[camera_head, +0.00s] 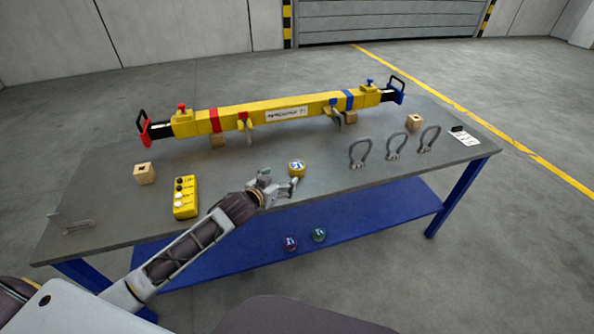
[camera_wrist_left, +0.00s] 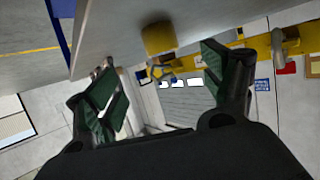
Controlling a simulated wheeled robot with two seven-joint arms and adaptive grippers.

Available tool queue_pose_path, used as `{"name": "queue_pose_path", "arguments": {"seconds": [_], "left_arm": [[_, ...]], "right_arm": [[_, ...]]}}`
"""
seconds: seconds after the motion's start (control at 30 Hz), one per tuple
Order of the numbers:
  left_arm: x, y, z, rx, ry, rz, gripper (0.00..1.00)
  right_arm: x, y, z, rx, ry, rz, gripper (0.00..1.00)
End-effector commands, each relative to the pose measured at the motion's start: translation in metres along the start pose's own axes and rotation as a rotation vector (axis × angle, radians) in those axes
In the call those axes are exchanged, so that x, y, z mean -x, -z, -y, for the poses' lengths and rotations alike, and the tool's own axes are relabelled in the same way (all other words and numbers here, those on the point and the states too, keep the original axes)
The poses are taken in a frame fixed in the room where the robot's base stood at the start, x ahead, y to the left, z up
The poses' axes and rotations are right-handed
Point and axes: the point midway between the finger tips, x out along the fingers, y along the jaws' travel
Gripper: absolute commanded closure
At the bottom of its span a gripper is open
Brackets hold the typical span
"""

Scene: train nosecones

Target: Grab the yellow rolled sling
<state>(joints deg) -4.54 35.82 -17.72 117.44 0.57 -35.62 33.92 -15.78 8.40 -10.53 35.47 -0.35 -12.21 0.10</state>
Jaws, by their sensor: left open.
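The yellow rolled sling (camera_head: 297,169) is a small round roll with a blue-and-white label on top, near the front edge of the grey table (camera_head: 330,185). In the left wrist view, the yellow roll (camera_wrist_left: 158,38) shows ahead between the two fingers; that picture is turned over, with the tabletop along its upper part. My left gripper (camera_head: 281,187) is open at the table's front edge, just in front and to the left of the sling. Its dark green finger pads (camera_wrist_left: 160,60) are spread wide with nothing between them. My right gripper does not show.
A yellow spreader beam (camera_head: 275,113) lies across the back. A yellow control box (camera_head: 185,197) and a wooden block (camera_head: 144,174) are left; several grey shackles (camera_head: 396,147) stand right. Purple (camera_head: 290,243) and green (camera_head: 319,235) rolls lie on the blue lower shelf (camera_head: 375,214).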

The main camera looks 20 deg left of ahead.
Motion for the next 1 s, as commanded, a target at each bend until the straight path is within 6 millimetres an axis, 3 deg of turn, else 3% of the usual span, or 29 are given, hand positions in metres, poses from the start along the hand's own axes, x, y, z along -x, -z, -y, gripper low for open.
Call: {"name": "queue_pose_path", "arguments": {"seconds": [0.57,1.0], "left_arm": [[-0.006,0.008,0.003,0.002,-0.012,-0.028,0.18],[-0.034,0.009,0.003,0.002,-0.011,-0.027,0.18]], "right_arm": [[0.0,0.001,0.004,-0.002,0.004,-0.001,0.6],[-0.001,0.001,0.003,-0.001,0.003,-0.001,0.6]]}}
